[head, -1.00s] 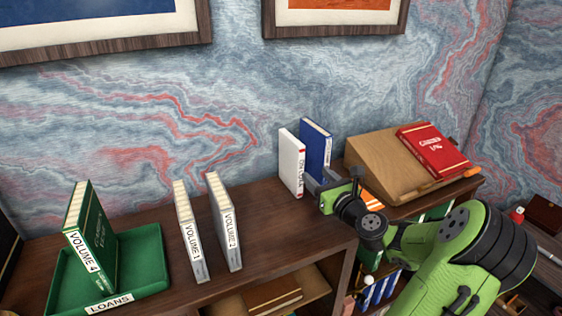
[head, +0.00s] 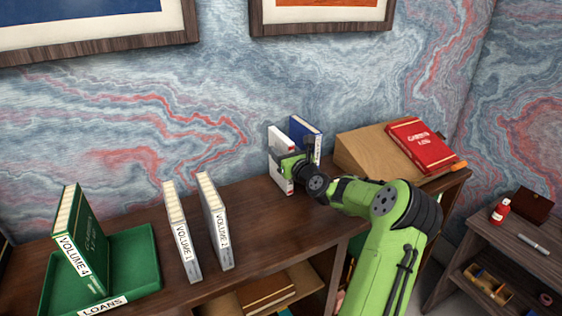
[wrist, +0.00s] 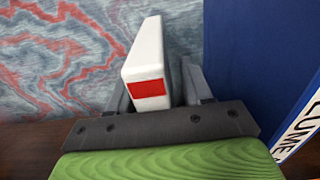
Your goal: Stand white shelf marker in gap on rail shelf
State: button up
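The white shelf marker (head: 277,152), a thin upright block with a red patch, stands on the dark wooden shelf top (head: 255,205) just left of a blue volume (head: 305,135). My gripper (head: 292,163) is at its front edge. In the wrist view the white marker (wrist: 145,65) is upright between my two fingers (wrist: 158,92), its red patch facing me. I cannot tell whether both fingers touch it. The rail is not clearly identifiable. Volume 1 (head: 182,235) and Volume 2 (head: 215,222) stand to the left, with open shelf between Volume 2 and the marker.
A green LOANS tray (head: 140,258) holding green Volume 4 (head: 80,245) is at the left. A sloped wooden stand (head: 365,150) with a red book (head: 420,145) is at the right. The blue volume is close on the marker's right. The wall is behind.

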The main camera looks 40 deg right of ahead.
grip_shut()
